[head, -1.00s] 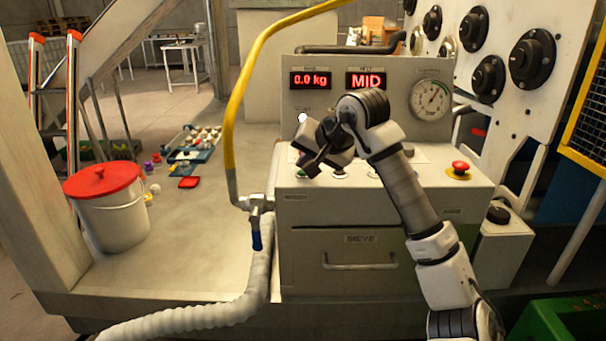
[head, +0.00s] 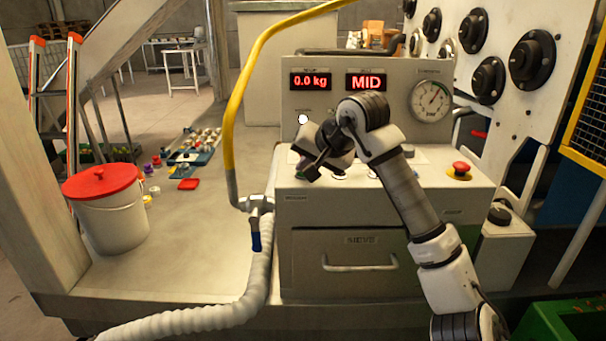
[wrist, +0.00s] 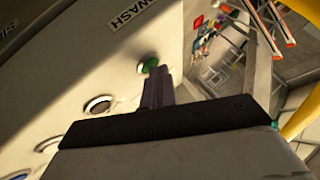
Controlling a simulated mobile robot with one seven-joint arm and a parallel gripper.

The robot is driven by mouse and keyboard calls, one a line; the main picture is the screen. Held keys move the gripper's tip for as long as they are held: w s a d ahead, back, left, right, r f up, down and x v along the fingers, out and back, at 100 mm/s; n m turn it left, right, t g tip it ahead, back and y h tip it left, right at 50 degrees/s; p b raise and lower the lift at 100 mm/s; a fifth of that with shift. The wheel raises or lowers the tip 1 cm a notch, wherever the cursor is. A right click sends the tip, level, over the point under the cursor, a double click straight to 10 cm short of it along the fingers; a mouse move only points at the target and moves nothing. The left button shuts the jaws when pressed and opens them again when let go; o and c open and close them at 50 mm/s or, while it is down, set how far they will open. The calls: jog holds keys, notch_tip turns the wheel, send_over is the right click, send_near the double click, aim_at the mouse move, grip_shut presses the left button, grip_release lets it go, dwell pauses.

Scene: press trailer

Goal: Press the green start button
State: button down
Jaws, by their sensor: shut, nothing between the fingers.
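The green button (wrist: 150,65) shows in the wrist view on the pale console top, close to the edge marked WASH. My gripper (wrist: 161,76) is shut and empty, with its dark fingertips right beside the green button and partly in front of it. I cannot tell whether they touch it. In the head view my gripper (head: 304,171) points down at the left front of the console top (head: 420,178), and it hides most of the green button there.
A white-ringed button (wrist: 98,105) sits beside the green one. A red mushroom button (head: 460,168) stands at the right of the console. Displays read 0.0 kg and MID (head: 366,82). A yellow pipe (head: 236,120) rises close on the left. A lidded bucket (head: 110,215) stands farther left.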

dwell(0.3)
jog(key=shift+r+p, duration=0.4)
jog(key=shift+r, duration=0.35)
jog(key=shift+r+p, duration=1.5)
jog(key=shift+r, duration=1.05)
